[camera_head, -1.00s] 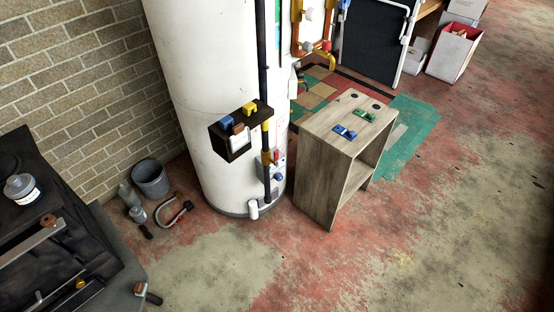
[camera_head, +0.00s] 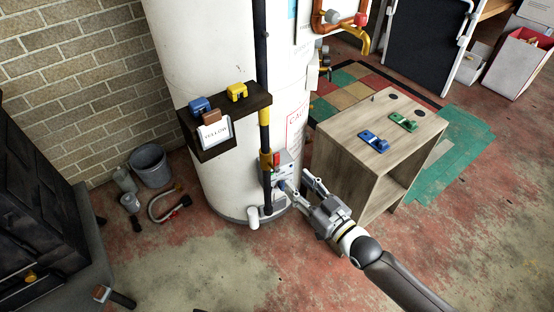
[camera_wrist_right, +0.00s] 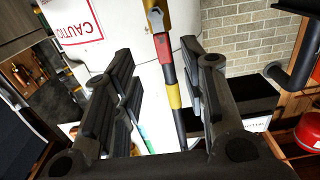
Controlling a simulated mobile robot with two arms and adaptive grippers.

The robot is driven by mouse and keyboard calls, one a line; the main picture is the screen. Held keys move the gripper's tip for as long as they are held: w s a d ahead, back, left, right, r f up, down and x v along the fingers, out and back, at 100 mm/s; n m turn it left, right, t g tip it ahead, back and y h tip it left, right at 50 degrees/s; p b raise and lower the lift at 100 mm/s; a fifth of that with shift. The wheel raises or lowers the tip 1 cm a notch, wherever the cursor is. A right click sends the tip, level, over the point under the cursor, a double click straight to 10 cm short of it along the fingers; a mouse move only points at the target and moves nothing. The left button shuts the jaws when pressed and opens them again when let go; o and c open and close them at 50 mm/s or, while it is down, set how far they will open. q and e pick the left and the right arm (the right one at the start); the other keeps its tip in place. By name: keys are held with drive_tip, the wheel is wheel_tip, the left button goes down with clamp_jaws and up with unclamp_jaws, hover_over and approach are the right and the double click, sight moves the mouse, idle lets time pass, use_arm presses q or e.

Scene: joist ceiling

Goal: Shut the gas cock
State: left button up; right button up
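The gas cock (camera_head: 266,160) is a brass-yellow fitting on the dark vertical pipe in front of the white tank. Its small red handle (camera_head: 276,158) seems to stand along the pipe. My right gripper (camera_head: 296,184) is just right of and below it, fingers toward the tank. In the wrist view, which looks upside down, the right gripper (camera_wrist_right: 158,55) is open; the pipe, the red handle (camera_wrist_right: 165,47) and the brass cock body (camera_wrist_right: 180,15) show between and beyond its fingers. Contact is not visible. My left gripper is not in view.
A dark shelf (camera_head: 193,131) with blue and yellow clamps and a sign juts out above the cock. A wooden stand (camera_head: 345,150) with blue and green pieces is close to my right arm. A grey bucket (camera_head: 151,168) stands left.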

sight(278, 162)
drive_tip(key=b+x, duration=0.1)
drive_tip(key=x, duration=0.8)
drive_tip(key=shift+w+a+r, duration=0.1)
drive_tip(key=shift+a, duration=0.05)
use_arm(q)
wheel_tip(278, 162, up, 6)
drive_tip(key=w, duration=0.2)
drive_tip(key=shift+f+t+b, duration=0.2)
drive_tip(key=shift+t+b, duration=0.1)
use_arm(e)
drive_tip(key=shift+w+a, duration=0.4)
drive_tip(key=shift+w, duration=0.1)
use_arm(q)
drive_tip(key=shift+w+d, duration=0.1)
use_arm(e)
clamp_jaws()
